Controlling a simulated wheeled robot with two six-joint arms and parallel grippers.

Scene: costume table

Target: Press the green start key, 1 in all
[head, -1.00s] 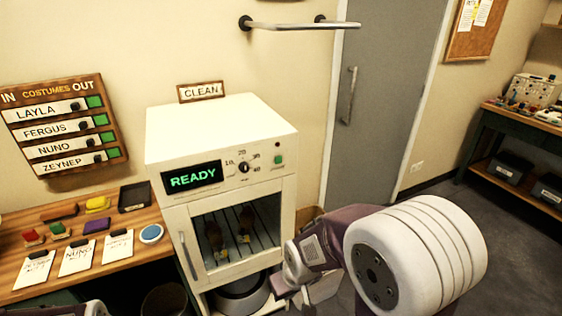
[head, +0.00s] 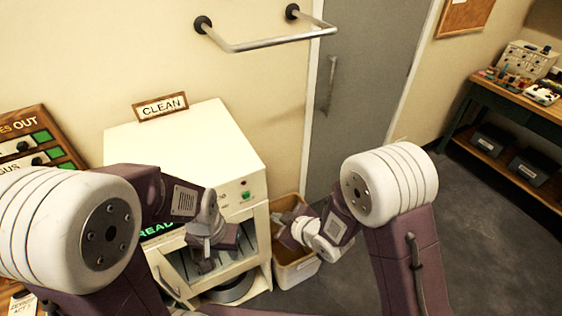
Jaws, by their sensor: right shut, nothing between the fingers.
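The green start key (head: 246,196) is on the right of the white cabinet's (head: 185,140) front panel, below a small red light (head: 243,182). My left gripper (head: 203,264) hangs in front of the cabinet, left of and below the key in the picture; I cannot tell if its fingers are apart. My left arm covers the dial and part of the green-lit display (head: 156,230). My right gripper (head: 284,226) is shut and empty, to the right of and below the key, pointing left toward the cabinet. It appears apart from the key.
A bin (head: 294,272) stands on the floor right of the cabinet, below my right gripper. A metal rail (head: 270,43) sticks out from the wall above. A name board (head: 30,140) is at left. Grey floor at right is clear up to a workbench (head: 520,100).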

